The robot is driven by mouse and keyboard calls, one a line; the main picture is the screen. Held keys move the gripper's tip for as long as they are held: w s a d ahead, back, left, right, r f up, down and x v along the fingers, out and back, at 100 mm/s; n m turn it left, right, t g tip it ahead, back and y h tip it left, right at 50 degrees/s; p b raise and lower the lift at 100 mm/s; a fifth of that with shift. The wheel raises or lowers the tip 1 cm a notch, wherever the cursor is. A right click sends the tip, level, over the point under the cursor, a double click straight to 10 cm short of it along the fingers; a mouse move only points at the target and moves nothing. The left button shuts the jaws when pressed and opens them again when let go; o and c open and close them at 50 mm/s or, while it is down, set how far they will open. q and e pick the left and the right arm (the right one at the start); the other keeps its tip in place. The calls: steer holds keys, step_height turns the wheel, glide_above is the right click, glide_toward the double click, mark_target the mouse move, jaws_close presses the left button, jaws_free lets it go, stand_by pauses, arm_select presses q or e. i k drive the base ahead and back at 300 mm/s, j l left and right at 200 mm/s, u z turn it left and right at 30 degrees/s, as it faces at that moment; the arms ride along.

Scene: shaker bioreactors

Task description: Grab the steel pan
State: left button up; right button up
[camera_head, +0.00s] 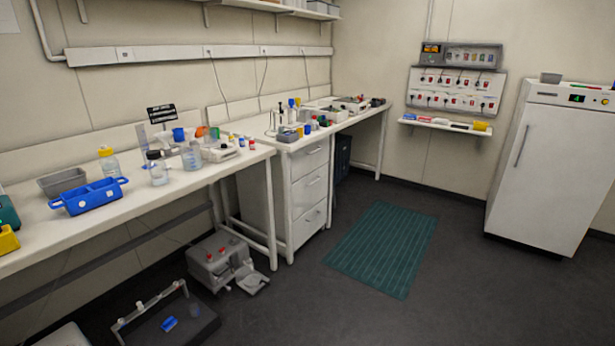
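No object stands out clearly as a steel pan. A grey, open rectangular pan-like container (62,182) sits on the left bench, behind a blue two-part tray (90,197) with side handles. A small grey, flat dish-like part (252,283) lies low on the floor at the right side of a grey machine (215,258) with red knobs. I cannot tell whether either one is steel. Neither of my grippers is in view.
The left bench (40,232) holds bottles, beakers and small devices. A white drawer cabinet (309,195) stands under the farther bench. A dark open tray (190,325) lies on the floor at bottom left. A green mat (385,250) and clear floor lie before a white fridge (550,165).

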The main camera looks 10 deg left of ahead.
mark_target(252, 279)
steer(key=i+u, duration=0.1)
steer(key=i, duration=0.7)
steer(key=i+l, duration=0.15)
steer(key=i, duration=0.65)
steer(key=j+u, duration=0.05)
